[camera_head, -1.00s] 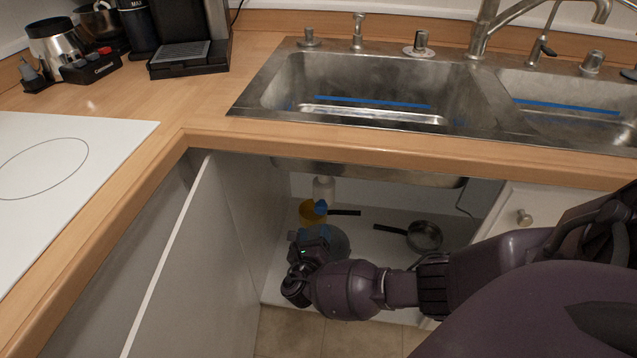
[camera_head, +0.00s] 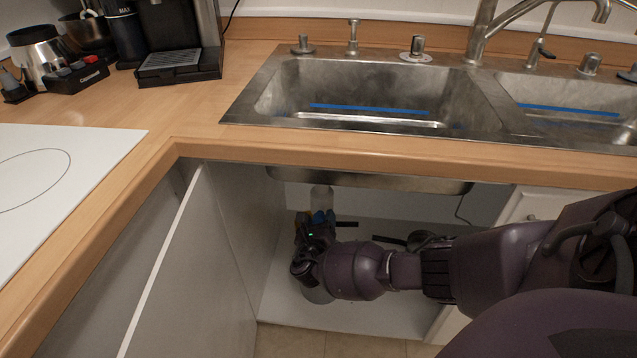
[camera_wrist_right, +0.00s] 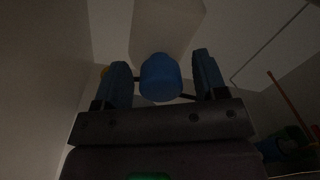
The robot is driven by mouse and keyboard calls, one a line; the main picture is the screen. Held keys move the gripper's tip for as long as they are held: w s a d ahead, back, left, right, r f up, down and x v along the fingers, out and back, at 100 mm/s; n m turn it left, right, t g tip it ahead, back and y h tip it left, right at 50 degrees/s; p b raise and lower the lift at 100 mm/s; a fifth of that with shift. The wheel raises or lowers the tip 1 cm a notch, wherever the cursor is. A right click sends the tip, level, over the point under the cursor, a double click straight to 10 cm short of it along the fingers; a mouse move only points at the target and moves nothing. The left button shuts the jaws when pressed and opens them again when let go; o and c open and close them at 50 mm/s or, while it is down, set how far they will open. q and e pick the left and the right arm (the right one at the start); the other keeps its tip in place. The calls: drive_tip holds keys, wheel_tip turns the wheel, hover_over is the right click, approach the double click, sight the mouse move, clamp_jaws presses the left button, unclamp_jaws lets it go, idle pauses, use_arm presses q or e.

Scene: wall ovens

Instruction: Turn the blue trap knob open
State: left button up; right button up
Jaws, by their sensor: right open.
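The blue knob (camera_wrist_right: 160,78) shows in the right wrist view, between the two fingers of my right gripper (camera_wrist_right: 161,66). Gaps show on both sides of it, so the fingers do not look closed on it. A pale trap body (camera_wrist_right: 165,28) is behind the knob. In the head view my right gripper (camera_head: 318,222) is inside the open cabinet under the sink, just below the white trap body (camera_head: 322,197). The knob is mostly hidden there by the gripper. My left gripper is not in view.
The counter edge (camera_head: 380,158) and sink underside (camera_head: 390,182) are above my right arm. An open cabinet door (camera_head: 205,270) stands left of it. A pan (camera_head: 425,237) lies on the cabinet floor, partly behind my arm.

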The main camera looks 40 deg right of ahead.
drive_tip(key=c, duration=0.9)
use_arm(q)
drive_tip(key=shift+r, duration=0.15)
use_arm(e)
drive_tip(key=shift+r+n+p, duration=0.2)
drive_tip(key=shift+n+p, duration=0.45)
drive_tip(key=shift+n, duration=0.45)
drive_tip(key=n+p, duration=0.2)
drive_tip(key=n, duration=0.3)
drive_tip(key=shift+f, duration=0.1)
drive_tip(key=n, duration=0.3)
drive_tip(key=shift+t, duration=0.3)
drive_tip(key=n, duration=0.3)
drive_tip(key=shift+f+p, duration=0.15)
drive_tip(key=shift+p, duration=0.25)
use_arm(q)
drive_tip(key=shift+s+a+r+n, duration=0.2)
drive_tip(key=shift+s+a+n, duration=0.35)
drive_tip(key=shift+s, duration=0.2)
use_arm(e)
drive_tip(key=n, duration=0.4)
drive_tip(key=shift+f, duration=0.1)
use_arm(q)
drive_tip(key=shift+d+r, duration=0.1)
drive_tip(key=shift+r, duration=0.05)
use_arm(e)
drive_tip(key=shift+n, duration=0.8)
